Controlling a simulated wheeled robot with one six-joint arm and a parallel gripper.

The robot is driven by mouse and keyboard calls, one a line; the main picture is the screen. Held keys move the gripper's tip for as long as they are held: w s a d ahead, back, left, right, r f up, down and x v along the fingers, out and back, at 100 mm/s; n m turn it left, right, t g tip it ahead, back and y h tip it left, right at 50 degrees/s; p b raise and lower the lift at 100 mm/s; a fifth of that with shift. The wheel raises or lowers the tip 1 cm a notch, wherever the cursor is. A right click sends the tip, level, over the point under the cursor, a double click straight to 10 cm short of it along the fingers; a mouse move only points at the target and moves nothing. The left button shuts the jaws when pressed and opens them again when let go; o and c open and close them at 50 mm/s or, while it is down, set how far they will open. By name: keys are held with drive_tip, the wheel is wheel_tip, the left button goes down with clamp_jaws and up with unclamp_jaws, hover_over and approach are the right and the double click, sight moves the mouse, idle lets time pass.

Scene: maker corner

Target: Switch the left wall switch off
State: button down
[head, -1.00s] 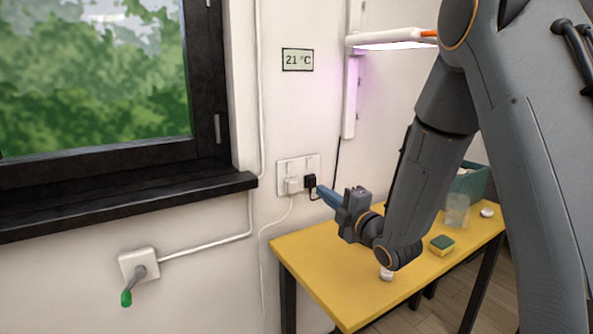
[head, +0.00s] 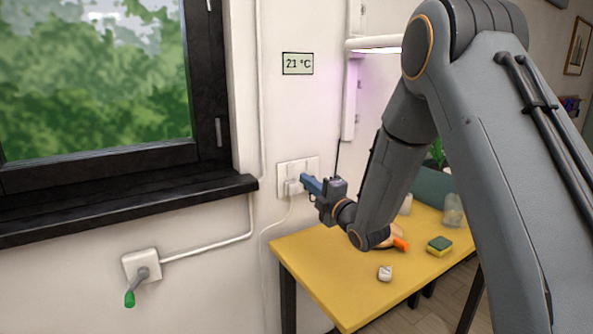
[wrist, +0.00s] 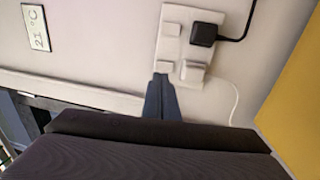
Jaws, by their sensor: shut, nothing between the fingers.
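The white wall plate (head: 284,170) is on the wall right of the window; it also shows turned sideways in the wrist view (wrist: 184,14). It carries two switches and two plugs. In the wrist view, the left switch (wrist: 165,66) is the lower one, right by my fingertips, and the right switch (wrist: 172,30) is above it. My gripper (head: 304,180) is shut and empty, its blue fingers pointing at the plate; they also show in the wrist view (wrist: 160,78). I cannot tell whether the tips touch the left switch, or which way it is tipped.
A white plug (wrist: 193,70) and a black plug (wrist: 204,34) with cords sit beside the switches. A yellow table (head: 320,285) below holds a sponge (head: 440,246) and small items. A green-tipped lever (head: 129,299) is on the wall at left. The windowsill (head: 130,205) juts out.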

sight(290, 167)
drive_tip(key=p+x, duration=0.1)
drive_tip(key=x, duration=0.5)
drive_tip(key=shift+w+a+p, duration=0.15)
drive_tip(key=shift+w+p, duration=0.05)
drive_tip(key=shift+p, duration=0.1)
